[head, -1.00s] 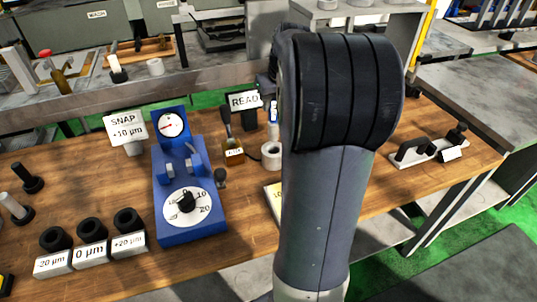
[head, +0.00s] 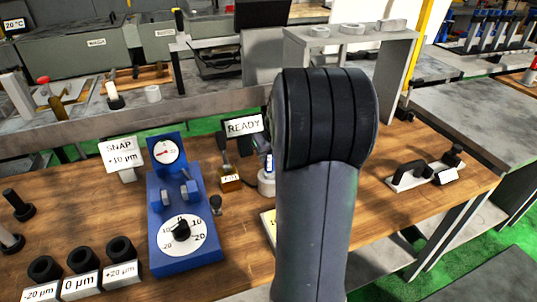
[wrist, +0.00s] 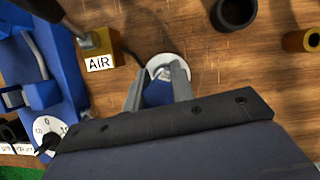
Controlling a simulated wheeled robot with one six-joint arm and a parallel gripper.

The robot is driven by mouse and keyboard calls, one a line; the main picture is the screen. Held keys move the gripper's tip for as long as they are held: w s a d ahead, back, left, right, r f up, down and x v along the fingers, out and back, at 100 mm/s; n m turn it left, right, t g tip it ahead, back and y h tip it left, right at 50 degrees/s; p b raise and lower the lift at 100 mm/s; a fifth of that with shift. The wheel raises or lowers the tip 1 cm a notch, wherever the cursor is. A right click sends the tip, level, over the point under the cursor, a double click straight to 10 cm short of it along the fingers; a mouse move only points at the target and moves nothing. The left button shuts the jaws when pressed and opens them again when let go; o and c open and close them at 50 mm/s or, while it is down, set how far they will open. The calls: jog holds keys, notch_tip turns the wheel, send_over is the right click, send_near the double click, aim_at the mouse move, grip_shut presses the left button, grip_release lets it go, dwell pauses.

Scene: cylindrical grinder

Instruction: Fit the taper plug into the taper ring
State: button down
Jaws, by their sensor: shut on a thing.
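In the wrist view my gripper (wrist: 157,80) is shut on a blue-topped piece (wrist: 157,95), which I take to be the taper plug. Directly beneath it is a pale round ring (wrist: 160,62), apparently the taper ring, standing on the wooden bench. In the head view the blue and white plug (head: 268,162) shows at the left edge of my arm, upright right above the white ring (head: 266,184). The plug's lower end meets or enters the ring; how deep it sits is hidden. My arm covers most of the gripper in the head view.
A brass block labelled AIR (wrist: 98,52) and a blue dial gauge (head: 184,215) stand to the left. A dark ring (wrist: 233,14) and a brass ring (wrist: 302,40) lie to the right in the wrist view. A READY sign (head: 243,127) stands behind.

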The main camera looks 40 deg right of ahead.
jog(key=c, duration=1.2)
grip_release()
jog(key=shift+f, duration=0.15)
jog(key=v, duration=1.2)
jog(key=shift+r+p, duration=0.25)
jog(key=shift+p, duration=0.15)
jog(key=x, duration=1.2)
jog(key=shift+f+b, duration=0.15)
jog(key=shift+b, duration=0.25)
jog(key=shift+r, duration=1.9)
